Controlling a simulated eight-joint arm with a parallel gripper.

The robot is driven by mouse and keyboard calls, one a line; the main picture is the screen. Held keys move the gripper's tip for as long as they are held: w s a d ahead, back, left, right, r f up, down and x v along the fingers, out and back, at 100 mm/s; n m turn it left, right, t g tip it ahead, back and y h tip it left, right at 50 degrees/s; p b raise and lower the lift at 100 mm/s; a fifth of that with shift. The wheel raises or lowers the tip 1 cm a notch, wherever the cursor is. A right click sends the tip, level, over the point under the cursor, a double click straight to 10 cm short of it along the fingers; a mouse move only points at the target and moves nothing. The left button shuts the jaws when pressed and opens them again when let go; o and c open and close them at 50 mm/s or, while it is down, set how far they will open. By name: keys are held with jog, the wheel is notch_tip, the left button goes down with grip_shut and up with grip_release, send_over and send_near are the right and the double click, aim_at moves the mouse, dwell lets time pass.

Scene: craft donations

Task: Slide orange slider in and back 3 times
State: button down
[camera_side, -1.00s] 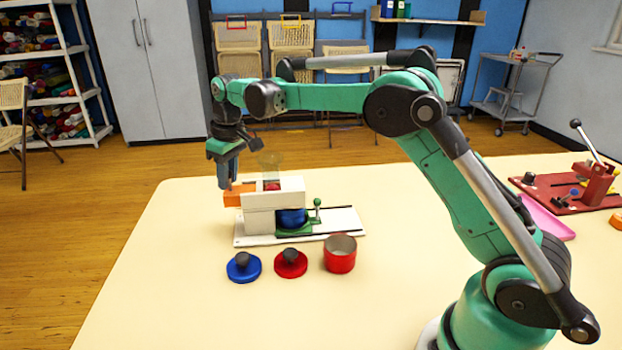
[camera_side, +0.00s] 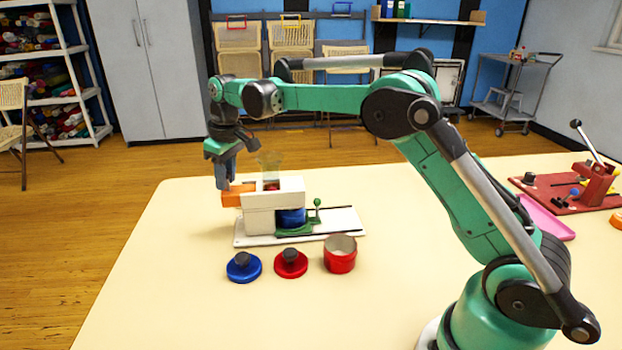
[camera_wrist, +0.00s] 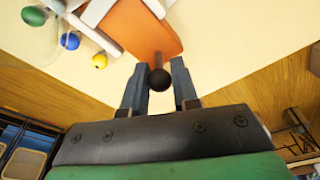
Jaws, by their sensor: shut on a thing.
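The orange slider (camera_side: 235,194) sticks out of the left side of the white dispenser block (camera_side: 258,221). It also shows in the wrist view (camera_wrist: 140,27), with a dark round knob (camera_wrist: 159,80) at its outer end. My gripper (camera_side: 222,186) is at that outer end. In the wrist view my gripper's two fingers (camera_wrist: 160,82) stand on either side of the knob, shut on it. A clear hopper (camera_side: 269,160) stands on top of the block, and green, blue and yellow balls (camera_wrist: 70,40) show near it in the wrist view.
The block stands on a white base (camera_side: 345,222) with a green-knobbed lever (camera_side: 317,203) and a blue container (camera_side: 291,217). In front are a blue lid (camera_side: 243,269), a red lid (camera_side: 290,265) and a red cup (camera_side: 340,260). The table's left side is clear.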

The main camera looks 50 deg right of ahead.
aim_at(245, 189)
jog(key=shift+s+d, duration=1.2)
jog(key=shift+s, duration=0.15)
jog(key=shift+w+a, duration=1.3)
jog(key=shift+w, duration=0.05)
jog(key=shift+a, duration=0.1)
jog(key=c, duration=0.7)
grip_release()
jog(key=shift+c, duration=0.2)
jog(key=shift+r, duration=0.1)
jog(key=shift+d+r, duration=0.2)
jog(key=shift+r, duration=3.5)
